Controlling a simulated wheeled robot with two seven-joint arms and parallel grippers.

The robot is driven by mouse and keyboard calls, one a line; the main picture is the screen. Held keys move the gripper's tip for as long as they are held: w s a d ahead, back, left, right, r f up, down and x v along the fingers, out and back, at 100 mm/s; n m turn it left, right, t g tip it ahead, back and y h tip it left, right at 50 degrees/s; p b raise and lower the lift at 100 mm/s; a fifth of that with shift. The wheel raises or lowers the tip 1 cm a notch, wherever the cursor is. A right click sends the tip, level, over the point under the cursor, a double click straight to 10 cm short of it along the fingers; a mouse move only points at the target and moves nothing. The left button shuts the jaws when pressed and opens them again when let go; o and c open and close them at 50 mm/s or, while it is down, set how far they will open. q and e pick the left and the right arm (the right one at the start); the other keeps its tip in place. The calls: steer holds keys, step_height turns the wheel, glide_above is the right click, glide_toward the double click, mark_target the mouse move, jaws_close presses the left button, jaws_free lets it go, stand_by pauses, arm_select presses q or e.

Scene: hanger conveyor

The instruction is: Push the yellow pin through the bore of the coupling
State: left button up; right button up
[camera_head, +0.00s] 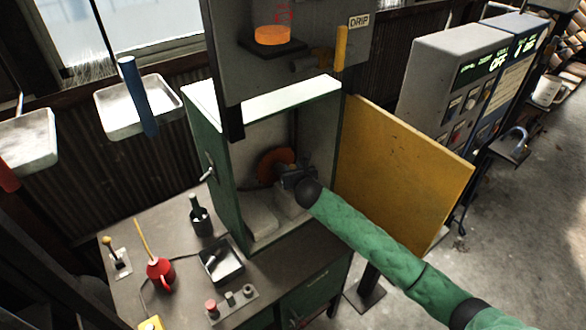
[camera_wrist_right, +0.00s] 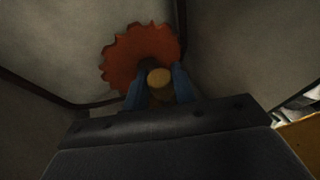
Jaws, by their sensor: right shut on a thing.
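My right arm reaches from the lower right into the open green cabinet in the head view. My right gripper (camera_head: 283,174) is inside it, close to an orange toothed wheel (camera_head: 272,162). In the right wrist view the blue fingers (camera_wrist_right: 160,86) are shut on a short round dull-yellow piece, which looks like the yellow pin (camera_wrist_right: 159,78), seen end-on. The toothed wheel (camera_wrist_right: 125,57) is just beyond the fingertips. The coupling and its bore cannot be made out; the wheel's centre is hidden behind the gripper. My left gripper is not in view.
The cabinet's yellow door (camera_head: 405,170) stands open on the right, close to my arm. Cabinet walls surround the gripper. A grey control box (camera_head: 440,75) stands at right.

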steer(key=shift+d+f+b, duration=0.1)
steer(key=shift+f+b, duration=0.3)
steer(key=shift+f, duration=0.6)
stand_by(0.5)
steer(key=o, duration=0.8)
steer(key=shift+c, duration=0.2)
steer(key=shift+f, duration=0.1)
steer(key=o, duration=0.6)
steer(key=shift+c, duration=0.2)
